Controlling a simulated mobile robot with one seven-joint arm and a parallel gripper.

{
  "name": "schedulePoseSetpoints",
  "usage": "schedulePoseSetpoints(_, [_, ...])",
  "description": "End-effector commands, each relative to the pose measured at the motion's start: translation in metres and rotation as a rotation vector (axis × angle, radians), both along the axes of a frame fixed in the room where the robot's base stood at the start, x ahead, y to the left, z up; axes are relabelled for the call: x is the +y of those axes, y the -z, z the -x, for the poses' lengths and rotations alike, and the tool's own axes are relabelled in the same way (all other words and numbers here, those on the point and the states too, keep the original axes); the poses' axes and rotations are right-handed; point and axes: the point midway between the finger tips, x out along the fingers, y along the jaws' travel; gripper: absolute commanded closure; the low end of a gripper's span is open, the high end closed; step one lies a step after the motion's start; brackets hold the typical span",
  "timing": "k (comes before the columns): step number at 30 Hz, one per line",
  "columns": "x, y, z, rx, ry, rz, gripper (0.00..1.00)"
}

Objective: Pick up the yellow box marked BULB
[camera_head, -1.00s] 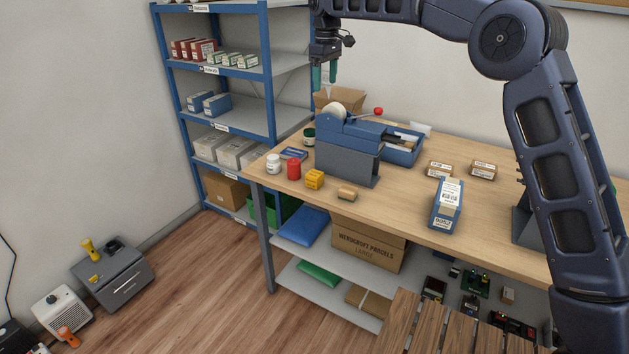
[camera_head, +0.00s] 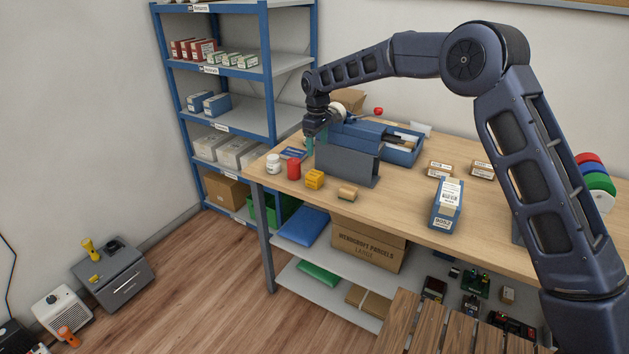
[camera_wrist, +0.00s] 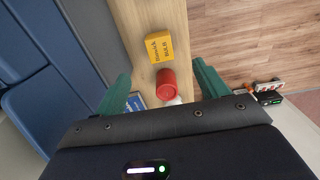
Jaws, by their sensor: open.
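The yellow box (camera_head: 314,180) stands near the front left of the wooden counter. In the wrist view the yellow box (camera_wrist: 159,47) shows its BULB marking, above the red cylinder. My gripper (camera_head: 317,146) is above the counter's left end, behind and above the yellow box and apart from it. In the wrist view my gripper's green fingers (camera_wrist: 164,92) are spread wide with nothing held. A red cylinder (camera_wrist: 166,83) shows between the fingers, with a white item partly hidden behind it.
The red cylinder (camera_head: 294,169) stands just left of the yellow box, with a white jar (camera_head: 273,164) farther left. A small tan block (camera_head: 347,194) lies to the right. A blue and grey dispenser (camera_head: 346,165) stands close behind. A blue label box (camera_head: 447,204) is farther right.

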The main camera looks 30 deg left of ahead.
Motion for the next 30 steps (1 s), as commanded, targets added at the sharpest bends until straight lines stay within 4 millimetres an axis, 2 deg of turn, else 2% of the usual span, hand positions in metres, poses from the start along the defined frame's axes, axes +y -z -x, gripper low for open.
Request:
schedulePoseSetpoints(1, [-0.001,0.017,0.0,0.001,0.0,0.004,0.27])
schedulePoseSetpoints(3, [-0.001,0.032,0.0,0.0,0.0,0.002,0.27])
schedulePoseSetpoints(11, [0.0,0.058,0.0,0.0,0.0,0.002,0.27])
schedulePoseSetpoints(18, [-0.001,0.09,0.0,0.0,0.0,0.001,0.27])
schedulePoseSetpoints(26, [-0.002,0.106,-0.001,0.0,0.0,0.0,0.27])
schedulePoseSetpoints(30, [-0.006,0.124,-0.002,0.0,0.0,0.002,0.27])
